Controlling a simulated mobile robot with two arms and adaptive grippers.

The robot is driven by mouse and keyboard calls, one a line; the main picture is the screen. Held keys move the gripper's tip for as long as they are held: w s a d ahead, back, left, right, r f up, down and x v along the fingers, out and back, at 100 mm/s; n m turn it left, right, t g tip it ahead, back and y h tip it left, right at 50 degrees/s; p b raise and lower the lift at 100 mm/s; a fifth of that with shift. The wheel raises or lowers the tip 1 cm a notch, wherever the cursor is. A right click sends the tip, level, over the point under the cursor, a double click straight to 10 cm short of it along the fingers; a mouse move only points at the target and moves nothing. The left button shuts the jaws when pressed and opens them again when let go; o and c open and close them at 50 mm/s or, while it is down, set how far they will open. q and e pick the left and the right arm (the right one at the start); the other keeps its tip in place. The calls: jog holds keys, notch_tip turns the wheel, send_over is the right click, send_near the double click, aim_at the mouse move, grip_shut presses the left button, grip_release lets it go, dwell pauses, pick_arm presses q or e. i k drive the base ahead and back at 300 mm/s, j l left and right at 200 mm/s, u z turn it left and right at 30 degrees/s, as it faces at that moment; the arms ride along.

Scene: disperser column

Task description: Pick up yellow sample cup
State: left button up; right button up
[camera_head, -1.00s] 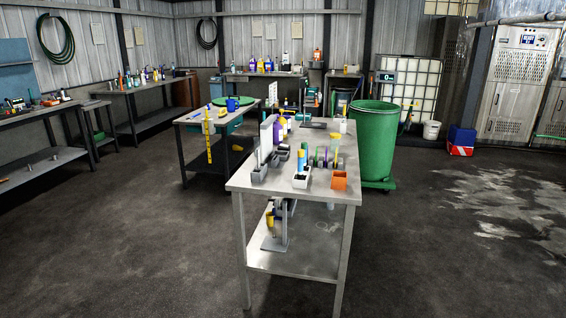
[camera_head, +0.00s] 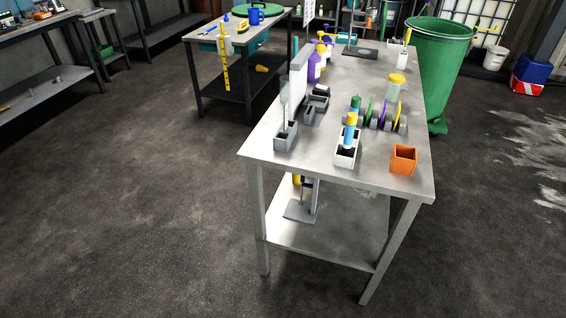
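A clear cup with a yellow lid (camera_head: 396,86) stands upright toward the right edge of the steel table (camera_head: 295,152), beyond a rack of coloured discs. It looks like the yellow sample cup. A small blue bottle with a yellow top (camera_head: 350,129) stands in a white holder (camera_head: 346,156) nearer the front. Neither of my grippers is in view, so nothing is seen near the cup.
An orange box (camera_head: 403,160) sits at the front right of the table, and grey holders (camera_head: 286,137) at its left. The disc rack (camera_head: 379,120) stands before the cup. A green barrel (camera_head: 436,68) stands behind right. Floor in front is clear.

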aim_at(296, 179)
jog(key=i+j+z, duration=0.4)
jog(key=j, duration=0.3)
jog(key=i+j+z, duration=0.15)
jog(key=j, duration=0.25)
jog(key=i+j+z, duration=0.2)
jog(key=j, duration=0.25)
jog(key=i+l, duration=0.05)
jog(key=i, duration=0.05)
